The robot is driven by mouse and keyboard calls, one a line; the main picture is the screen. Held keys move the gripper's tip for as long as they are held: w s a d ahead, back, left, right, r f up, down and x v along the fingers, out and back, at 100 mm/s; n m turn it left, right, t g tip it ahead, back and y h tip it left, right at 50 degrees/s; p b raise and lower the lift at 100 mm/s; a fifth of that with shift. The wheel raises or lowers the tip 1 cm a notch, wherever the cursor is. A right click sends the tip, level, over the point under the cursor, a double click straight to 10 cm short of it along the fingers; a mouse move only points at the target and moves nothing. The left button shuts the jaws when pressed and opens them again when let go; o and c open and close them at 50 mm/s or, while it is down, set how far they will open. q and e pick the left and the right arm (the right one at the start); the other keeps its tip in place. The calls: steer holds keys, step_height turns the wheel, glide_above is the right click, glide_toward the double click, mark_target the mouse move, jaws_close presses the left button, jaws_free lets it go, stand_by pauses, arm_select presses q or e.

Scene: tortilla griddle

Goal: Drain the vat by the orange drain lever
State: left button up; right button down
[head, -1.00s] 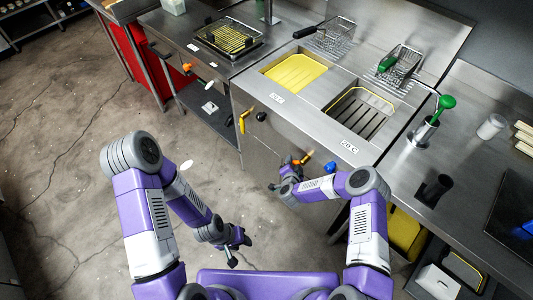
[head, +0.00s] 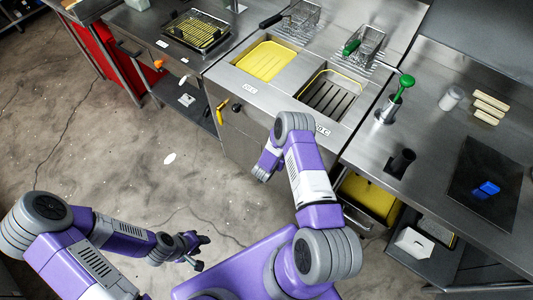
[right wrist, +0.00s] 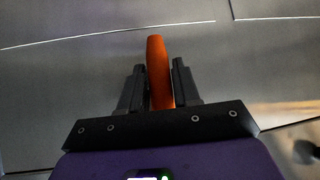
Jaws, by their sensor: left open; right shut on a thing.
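The orange drain lever (right wrist: 156,50) stands between the two fingers of my right gripper (right wrist: 159,72) in the right wrist view, and the fingers are shut on it. In the head view my own right arm hides the lever and that gripper, at the front of the steel fryer. The right vat (head: 333,94) has dark bars inside with a yellow rim, and the left vat (head: 266,60) shows yellow. My left gripper (head: 202,252) is open and empty, low over the floor, away from the fryer.
A yellow lever (head: 222,106) and a black knob (head: 237,107) sit on the fryer front. Fry baskets (head: 300,20) stand behind the vats. A yellow bin (head: 368,194) is below. A green-handled tool (head: 402,86) stands on the right counter.

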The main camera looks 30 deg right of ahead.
steer(key=shift+s, duration=0.15)
stand_by(0.3)
steer(key=c, duration=0.9)
jaws_free()
steer(key=shift+s+a+r, duration=0.1)
steer(key=shift+a+r, duration=0.15)
steer(key=p+v, duration=0.1)
steer(key=v, duration=0.5)
steer(key=shift+s+a+r, duration=0.2)
steer(key=shift+r, duration=0.1)
